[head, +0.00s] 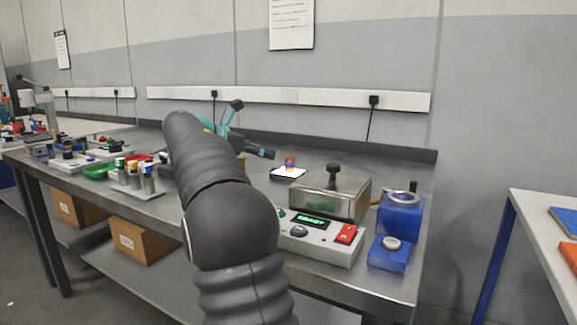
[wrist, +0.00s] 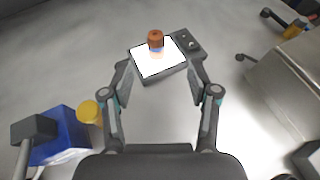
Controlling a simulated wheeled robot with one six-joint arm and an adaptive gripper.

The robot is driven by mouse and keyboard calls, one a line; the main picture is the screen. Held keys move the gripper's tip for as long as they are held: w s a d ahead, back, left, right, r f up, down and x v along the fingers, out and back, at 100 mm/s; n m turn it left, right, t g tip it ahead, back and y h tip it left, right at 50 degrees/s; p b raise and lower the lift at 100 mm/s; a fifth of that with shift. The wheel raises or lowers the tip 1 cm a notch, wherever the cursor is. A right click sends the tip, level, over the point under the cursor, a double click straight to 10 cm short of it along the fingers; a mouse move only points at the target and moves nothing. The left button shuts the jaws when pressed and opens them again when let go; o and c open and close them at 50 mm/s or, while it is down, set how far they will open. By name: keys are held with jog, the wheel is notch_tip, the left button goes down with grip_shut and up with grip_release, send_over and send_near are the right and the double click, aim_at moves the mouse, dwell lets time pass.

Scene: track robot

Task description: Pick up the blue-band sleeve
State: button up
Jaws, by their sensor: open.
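A small copper-brown sleeve (wrist: 155,40) with a bluish band low on it stands upright on a bright white lit plate (wrist: 147,65) in the wrist view. In the head view the sleeve (head: 290,162) shows as a small orange and blue piece on the plate (head: 285,174). My gripper (wrist: 161,80) is open and empty, its two fingers spread on either side of the plate's near edge. The sleeve is beyond the fingertips, roughly centred between them. In the head view my arm hides part of the bench and most of the gripper.
A metal box with a black knob (head: 330,195), a control panel with a green display (head: 318,240) and blue blocks (head: 400,215) stand on the right. A rack of colour-topped cylinders (head: 135,185) is on the left.

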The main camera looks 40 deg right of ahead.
aim_at(287, 157)
jog(key=x, duration=0.5)
jog(key=shift+d+f, duration=0.1)
jog(key=shift+d, duration=0.1)
jog(key=shift+w+b+x, duration=0.2)
jog(key=shift+x, duration=1.2)
jog(key=shift+w+b+x, duration=0.2)
jog(key=shift+w+x, duration=0.05)
jog(key=shift+x, duration=1.2)
jog(key=shift+s, duration=0.1)
grip_shut()
